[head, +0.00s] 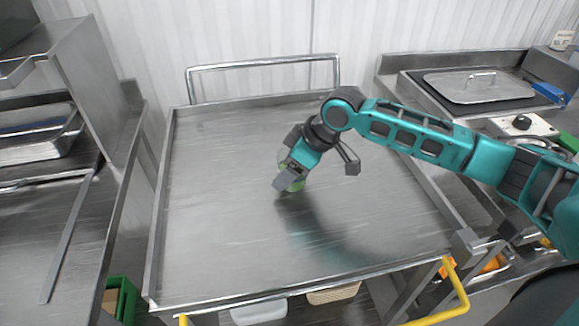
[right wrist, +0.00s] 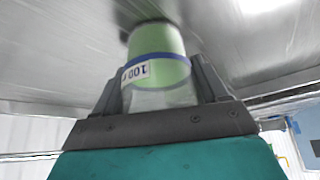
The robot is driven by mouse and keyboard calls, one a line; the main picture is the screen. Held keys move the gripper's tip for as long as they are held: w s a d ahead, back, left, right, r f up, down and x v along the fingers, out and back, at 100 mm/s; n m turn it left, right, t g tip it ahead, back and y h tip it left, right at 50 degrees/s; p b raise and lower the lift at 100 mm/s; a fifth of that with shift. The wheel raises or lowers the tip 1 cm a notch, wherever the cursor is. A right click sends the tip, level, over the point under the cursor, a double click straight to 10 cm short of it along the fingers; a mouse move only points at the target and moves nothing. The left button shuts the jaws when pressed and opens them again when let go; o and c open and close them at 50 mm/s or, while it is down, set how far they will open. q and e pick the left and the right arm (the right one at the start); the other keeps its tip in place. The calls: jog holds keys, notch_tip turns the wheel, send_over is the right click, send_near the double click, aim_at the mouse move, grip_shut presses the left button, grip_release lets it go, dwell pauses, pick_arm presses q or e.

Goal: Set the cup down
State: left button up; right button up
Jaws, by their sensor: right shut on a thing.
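The cup is pale green with a blue band and a white label reading "100" in the right wrist view (right wrist: 165,72). In the head view only a small green part of the cup (head: 296,185) shows, mostly hidden by my right gripper (head: 285,182). That gripper is shut on the cup, with one finger on each side, as the right wrist view (right wrist: 165,95) shows. The cup is at or just above the middle of the steel cart top (head: 220,240); I cannot tell whether it touches. My left gripper is not in view.
The cart top is otherwise bare, with a raised rim and a rail (head: 262,63) at the back. A counter with a metal tray (head: 40,135) stands at the left. A lidded pan (head: 478,87) sits on the right counter. Yellow handles (head: 455,285) stick out at the front.

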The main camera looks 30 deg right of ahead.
jog(key=o, duration=1.2)
jog(key=shift+o, duration=0.2)
jog(key=p+v, duration=0.1)
jog(key=v, duration=1.1)
